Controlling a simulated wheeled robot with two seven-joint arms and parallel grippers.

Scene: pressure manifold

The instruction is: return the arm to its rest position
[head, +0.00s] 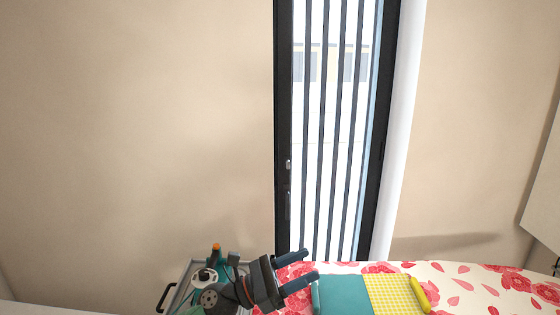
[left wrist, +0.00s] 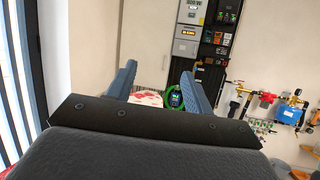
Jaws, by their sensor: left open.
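My right gripper is in neither view.
The flowered surface (head: 475,285) carries a teal and yellow checked cloth (head: 345,295) and a yellow roll (head: 424,294). A grey tray (head: 180,290) stands left. In the wrist view, a green-rimmed gauge (left wrist: 175,98), wall panels (left wrist: 187,47) and a pipe manifold (left wrist: 265,98) appear beyond.

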